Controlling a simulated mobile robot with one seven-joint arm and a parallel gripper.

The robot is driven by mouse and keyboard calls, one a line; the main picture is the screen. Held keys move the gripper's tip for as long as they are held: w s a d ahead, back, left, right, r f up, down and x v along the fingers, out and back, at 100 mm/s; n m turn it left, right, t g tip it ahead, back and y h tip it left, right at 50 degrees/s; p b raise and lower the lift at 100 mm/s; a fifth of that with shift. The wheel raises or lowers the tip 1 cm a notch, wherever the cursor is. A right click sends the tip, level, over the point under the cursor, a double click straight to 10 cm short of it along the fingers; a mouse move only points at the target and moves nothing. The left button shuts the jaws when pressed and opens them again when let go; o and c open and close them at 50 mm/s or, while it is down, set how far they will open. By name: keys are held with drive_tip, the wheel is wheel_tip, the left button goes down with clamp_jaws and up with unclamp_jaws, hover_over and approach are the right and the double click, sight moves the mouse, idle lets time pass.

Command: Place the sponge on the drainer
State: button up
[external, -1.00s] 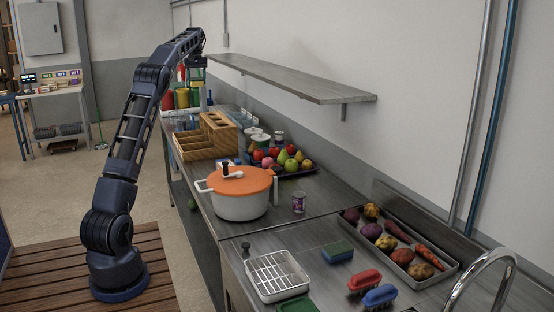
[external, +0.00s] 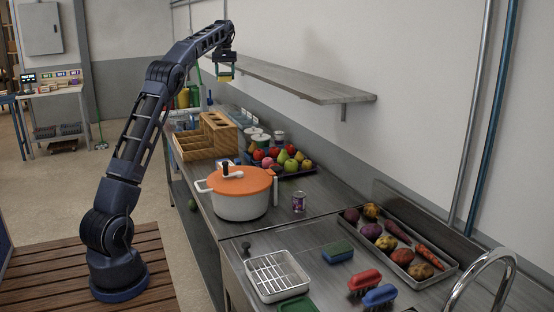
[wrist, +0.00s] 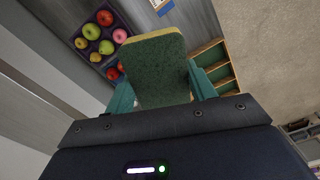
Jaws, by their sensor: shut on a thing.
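My gripper (external: 226,66) is high over the far part of the counter, near the left end of the wall shelf. It is shut on a sponge (wrist: 157,62), green on its broad face with a yellow edge, held between the teal fingers in the wrist view. The sponge is small in the external view, at the gripper's tip (external: 225,77). The drainer (external: 276,275), a white tray with a wire rack, stands on the near counter, far from my gripper. The rack looks empty.
An orange-lidded pot (external: 240,193) stands between my gripper and the drainer. A wooden organizer (external: 207,140) and a fruit tray (external: 285,172) are farther back. A green-blue sponge (external: 337,252), brushes (external: 365,280) and a vegetable tray (external: 400,255) lie right of the drainer. The shelf (external: 300,82) overhangs the counter.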

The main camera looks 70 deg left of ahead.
drive_tip(key=w+d+m, duration=0.2)
drive_tip(key=w+d, duration=0.4)
drive_tip(key=d, duration=0.9)
drive_tip(key=w+d+m, duration=0.2)
drive_tip(key=w+d, duration=0.4)
drive_tip(key=d, duration=0.9)
drive_tip(key=w+d+m, duration=0.3)
drive_tip(key=w+d, duration=0.3)
drive_tip(key=d, duration=0.8)
drive_tip(key=m, duration=0.7)
hover_over(334, 276)
drive_tip(key=f, duration=0.1)
wheel_tip(334, 276, down, 46)
drive_tip(key=shift+w+r, duration=0.1)
drive_tip(key=shift+r, duration=0.15)
drive_tip(key=o, duration=0.6)
drive_tip(key=shift+f, duration=0.15)
drive_tip(key=o, duration=0.4)
